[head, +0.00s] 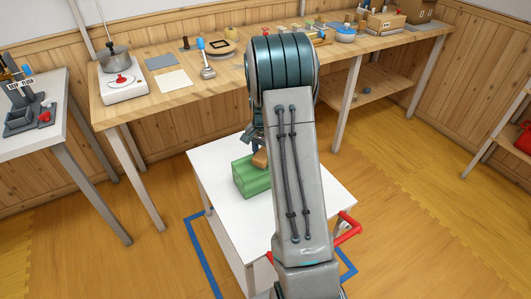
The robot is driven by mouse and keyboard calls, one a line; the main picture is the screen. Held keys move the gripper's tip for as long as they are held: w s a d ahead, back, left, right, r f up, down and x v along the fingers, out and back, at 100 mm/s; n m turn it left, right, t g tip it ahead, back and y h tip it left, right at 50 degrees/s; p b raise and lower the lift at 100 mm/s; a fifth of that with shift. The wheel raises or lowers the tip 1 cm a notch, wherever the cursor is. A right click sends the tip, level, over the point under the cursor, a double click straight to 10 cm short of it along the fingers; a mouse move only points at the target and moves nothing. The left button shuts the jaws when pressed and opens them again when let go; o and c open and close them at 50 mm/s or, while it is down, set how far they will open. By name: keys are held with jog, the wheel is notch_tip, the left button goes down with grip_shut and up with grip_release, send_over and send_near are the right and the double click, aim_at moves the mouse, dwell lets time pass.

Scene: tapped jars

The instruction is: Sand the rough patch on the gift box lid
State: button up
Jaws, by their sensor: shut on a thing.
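A green box (249,180), which looks like the gift box, stands on a small white table (215,170) in front of me. My gripper (257,148) is over the right part of the box, mostly hidden behind my own arm. It is shut on a tan block (260,159), which looks like a sanding block. The block is at or just above the lid; I cannot tell whether it touches. The rough patch is not visible, and the right side of the box is hidden by my arm.
A long wooden workbench (180,100) runs behind, with a pot (114,59) on a white hotplate and several tools. A grey-white side table (40,125) stands at the left. A red handle (349,229) sticks out at the white table's right.

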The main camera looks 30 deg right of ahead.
aim_at(252, 158)
dwell(0.4)
jog(key=shift+s+a, duration=0.1)
jog(key=shift+a, duration=2.05)
jog(key=shift+a, duration=0.1)
jog(key=shift+s+a, duration=0.1)
jog(key=shift+a, duration=1.95)
notch_tip(252, 158, up, 7)
jog(key=p, duration=0.5)
